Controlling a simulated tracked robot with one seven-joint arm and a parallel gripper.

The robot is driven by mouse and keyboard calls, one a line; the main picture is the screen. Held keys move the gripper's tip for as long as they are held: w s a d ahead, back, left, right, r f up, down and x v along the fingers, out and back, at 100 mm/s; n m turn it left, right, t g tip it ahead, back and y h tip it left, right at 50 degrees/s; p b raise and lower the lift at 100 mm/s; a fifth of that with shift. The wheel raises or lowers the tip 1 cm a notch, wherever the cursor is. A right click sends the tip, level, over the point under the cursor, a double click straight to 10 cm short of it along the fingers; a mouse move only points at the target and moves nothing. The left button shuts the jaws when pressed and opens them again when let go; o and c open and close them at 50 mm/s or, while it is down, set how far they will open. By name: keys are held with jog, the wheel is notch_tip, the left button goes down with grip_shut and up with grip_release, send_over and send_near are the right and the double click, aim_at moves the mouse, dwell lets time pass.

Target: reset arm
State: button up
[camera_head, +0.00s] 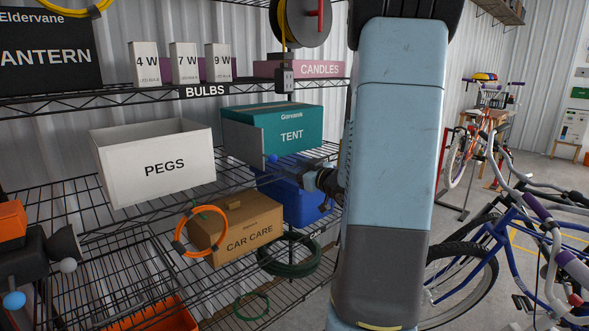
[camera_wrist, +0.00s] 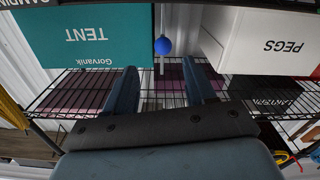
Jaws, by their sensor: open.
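My gripper (camera_head: 268,172) reaches left from behind my large pale blue arm link, in front of the middle shelf. It points toward the gap between the white PEGS box (camera_head: 166,166) and the teal TENT box (camera_head: 291,137). In the wrist view, which is upside down, my gripper (camera_wrist: 160,78) has its two fingers spread with nothing held between them. A blue ball (camera_wrist: 163,46) on a thin rod shows beyond the fingertips, between the TENT box (camera_wrist: 88,38) and the PEGS box (camera_wrist: 265,42).
The wire shelf holds a CAR CARE box (camera_head: 236,230), a blue box (camera_head: 300,204), an orange ring (camera_head: 200,230) and a dark green coil (camera_head: 289,256). A CANDLES box (camera_head: 315,69) sits above. Bicycles, including a blue one (camera_head: 500,240), stand at right. Some floor beyond is clear.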

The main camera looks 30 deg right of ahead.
dwell(0.3)
jog(key=s+a+r+m+g+h, duration=0.3)
jog(key=s+a+r+g+h, duration=0.2)
jog(key=a+h, duration=0.2)
jog(key=s+a+g+y, duration=0.1)
jog(key=s+a+g, duration=0.2)
jog(key=s+a, duration=0.3)
jog(key=s+a+m+g+y, duration=0.1)
jog(key=s+a+g, duration=0.3)
jog(key=s, duration=1.1)
jog(key=a+y, duration=0.1)
jog(key=a, duration=0.2)
jog(key=shift+s+y, duration=0.15)
jog(key=shift+y, duration=0.15)
